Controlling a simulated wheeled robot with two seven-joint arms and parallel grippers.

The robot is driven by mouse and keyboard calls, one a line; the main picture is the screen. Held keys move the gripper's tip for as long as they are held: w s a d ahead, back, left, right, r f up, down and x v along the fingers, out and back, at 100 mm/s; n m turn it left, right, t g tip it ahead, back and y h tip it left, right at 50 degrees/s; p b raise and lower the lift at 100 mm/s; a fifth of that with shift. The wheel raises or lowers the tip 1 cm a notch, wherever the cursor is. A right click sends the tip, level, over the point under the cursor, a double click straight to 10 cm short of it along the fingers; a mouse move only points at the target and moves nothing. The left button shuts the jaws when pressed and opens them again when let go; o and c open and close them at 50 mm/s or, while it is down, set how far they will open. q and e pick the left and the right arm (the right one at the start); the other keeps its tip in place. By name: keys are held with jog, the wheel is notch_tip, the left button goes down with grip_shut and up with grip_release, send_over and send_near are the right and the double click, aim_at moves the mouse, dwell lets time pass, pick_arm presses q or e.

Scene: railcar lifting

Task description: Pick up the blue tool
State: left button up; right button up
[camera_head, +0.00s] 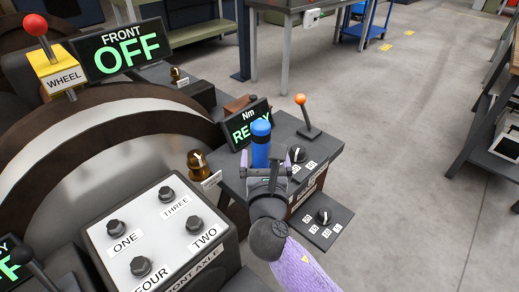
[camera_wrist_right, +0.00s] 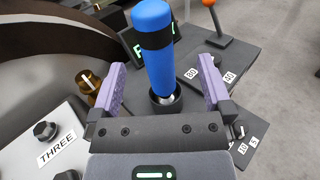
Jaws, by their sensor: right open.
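The blue tool (camera_head: 261,143) stands upright in a dark round holder on the grey control console (camera_head: 318,152), just right of the big wheel. In the right wrist view the blue tool (camera_wrist_right: 154,45) rises from the black holder (camera_wrist_right: 165,101), with a short metal shaft showing below its handle. My right gripper (camera_head: 268,160) is open at the tool. In the wrist view its two purple-padded fingers (camera_wrist_right: 160,88) lie on either side of the tool, with gaps on both sides. Whether the fingers are at the tool's depth is hard to tell. My left gripper is not in view.
An orange-knobbed lever (camera_head: 305,115) stands right of the tool. A "READY" display (camera_head: 247,124) is behind it. A brass-coloured knob (camera_head: 198,163) stands to the left. A white bolt panel (camera_head: 157,235) marked ONE to FOUR is front left.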

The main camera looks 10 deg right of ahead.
aim_at(261, 132)
jog(key=w+b, duration=0.1)
jog(key=w, duration=0.2)
jog(key=w+b, duration=0.2)
jog(key=w+d+f+b, duration=0.1)
jog(key=w+b, duration=0.1)
jog(key=w, duration=0.1)
jog(key=shift+w, duration=0.35)
jog(key=shift+w+d+r, duration=0.1)
jog(key=shift+w+r, duration=0.05)
jog(key=shift+r, duration=0.05)
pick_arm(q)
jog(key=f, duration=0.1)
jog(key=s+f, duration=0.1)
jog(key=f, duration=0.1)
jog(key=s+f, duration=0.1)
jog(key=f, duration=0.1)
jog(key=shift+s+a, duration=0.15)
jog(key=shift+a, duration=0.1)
pick_arm(e)
jog(key=shift+r, duration=0.15)
jog(key=c, duration=1.2)
grip_shut()
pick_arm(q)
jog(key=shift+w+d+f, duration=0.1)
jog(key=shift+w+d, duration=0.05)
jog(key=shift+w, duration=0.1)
